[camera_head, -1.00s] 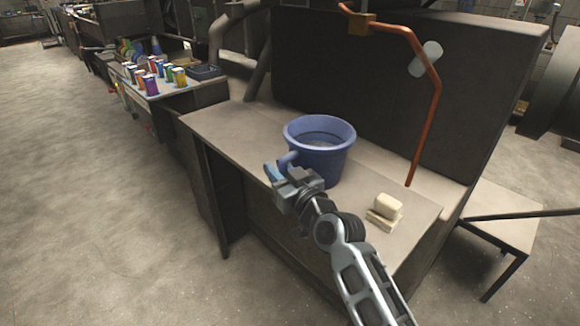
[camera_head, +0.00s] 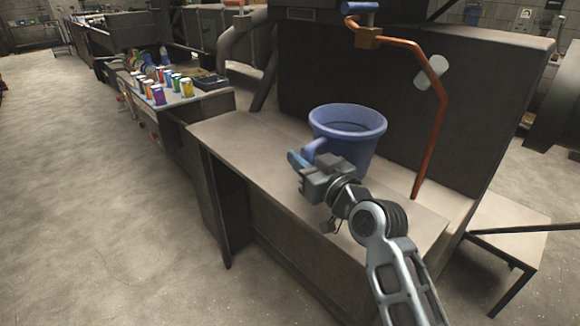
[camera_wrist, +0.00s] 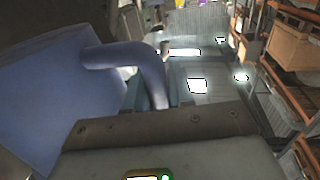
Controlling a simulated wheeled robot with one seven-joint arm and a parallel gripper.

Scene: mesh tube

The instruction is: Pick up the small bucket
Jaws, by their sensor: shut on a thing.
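The small bucket (camera_head: 352,128) is blue with a wide rim and a side handle, and stands upright at the counter in the head view. I cannot tell for sure whether its base touches the counter. My gripper (camera_head: 304,161) is at the bucket's near left side and is shut on its handle. In the wrist view the bucket's wall (camera_wrist: 45,105) fills the left, and its curved handle (camera_wrist: 125,55) runs down between the jaws of my gripper (camera_wrist: 150,95). The exact contact is partly hidden.
The counter (camera_head: 235,130) has free room left of the bucket. A copper pipe (camera_head: 432,120) with a white cylinder rises behind right. Several colourful cans (camera_head: 158,94) stand on another table at the back left. A small table (camera_head: 510,228) stands at the right.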

